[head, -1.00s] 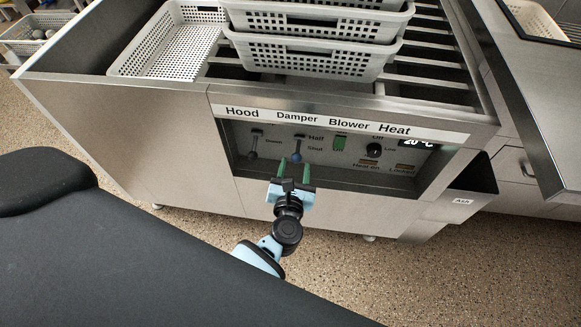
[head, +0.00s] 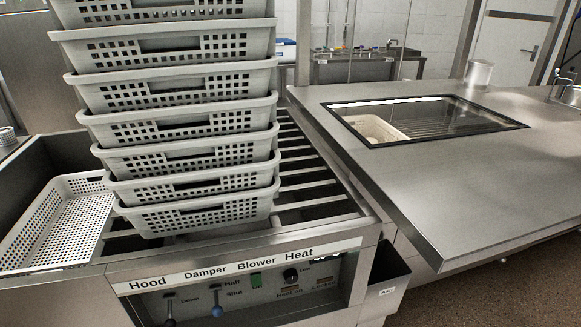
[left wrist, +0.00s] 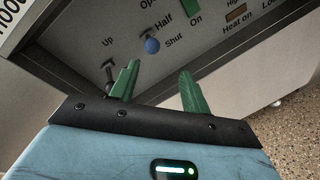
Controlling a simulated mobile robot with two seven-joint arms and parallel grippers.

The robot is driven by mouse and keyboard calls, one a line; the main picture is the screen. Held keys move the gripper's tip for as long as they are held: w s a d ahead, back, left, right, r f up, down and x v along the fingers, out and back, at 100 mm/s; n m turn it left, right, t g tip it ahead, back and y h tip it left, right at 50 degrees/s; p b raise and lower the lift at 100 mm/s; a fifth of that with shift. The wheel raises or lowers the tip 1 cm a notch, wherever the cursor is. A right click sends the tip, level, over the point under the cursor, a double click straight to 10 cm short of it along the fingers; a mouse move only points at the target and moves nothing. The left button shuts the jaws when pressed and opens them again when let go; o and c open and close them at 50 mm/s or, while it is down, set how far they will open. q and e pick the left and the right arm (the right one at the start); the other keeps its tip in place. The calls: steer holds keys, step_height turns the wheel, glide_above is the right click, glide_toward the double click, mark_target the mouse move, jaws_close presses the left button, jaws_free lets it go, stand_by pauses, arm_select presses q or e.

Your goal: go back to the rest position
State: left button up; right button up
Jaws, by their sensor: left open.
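My left gripper (left wrist: 158,88) shows in the left wrist view with its two green fingers apart and nothing between them. It is in front of the control panel (left wrist: 215,55). A blue-knobbed damper lever (left wrist: 152,45) is beyond the fingers, apart from them as far as I can tell. A dark lever (left wrist: 109,72) is just left of the left finger; I cannot tell whether they touch. In the head view neither gripper shows. The panel with its label strip (head: 235,268) is at the bottom there.
A tall stack of grey perforated baskets (head: 190,160) stands on the rails. A white perforated basket (head: 62,222) sits at the left. A steel counter (head: 440,180) with a glass window is at the right. An ash bin (head: 385,280) juts out beside the panel.

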arm_select(q)
steer(key=s+a+r+m+g+h+p, duration=0.1)
steer(key=s+r+m+g+p, duration=0.1)
steer(key=s+m, duration=0.8)
steer(key=s+a+r+m+g+h+p, duration=0.1)
steer(key=s+m+p, duration=0.4)
steer(key=s+m, duration=0.5)
steer(key=s+a+r+m+g+h+p, duration=0.1)
steer(key=s+r+m+g+p, duration=0.2)
steer(key=s+m, duration=0.7)
steer(key=shift+a+g+h, duration=0.2)
steer(key=shift+g+h, duration=0.2)
steer(key=shift+g, duration=0.3)
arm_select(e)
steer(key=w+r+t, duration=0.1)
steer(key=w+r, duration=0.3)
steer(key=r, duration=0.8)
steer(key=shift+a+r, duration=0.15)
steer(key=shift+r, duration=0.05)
arm_select(q)
steer(key=shift+w+r, duration=0.1)
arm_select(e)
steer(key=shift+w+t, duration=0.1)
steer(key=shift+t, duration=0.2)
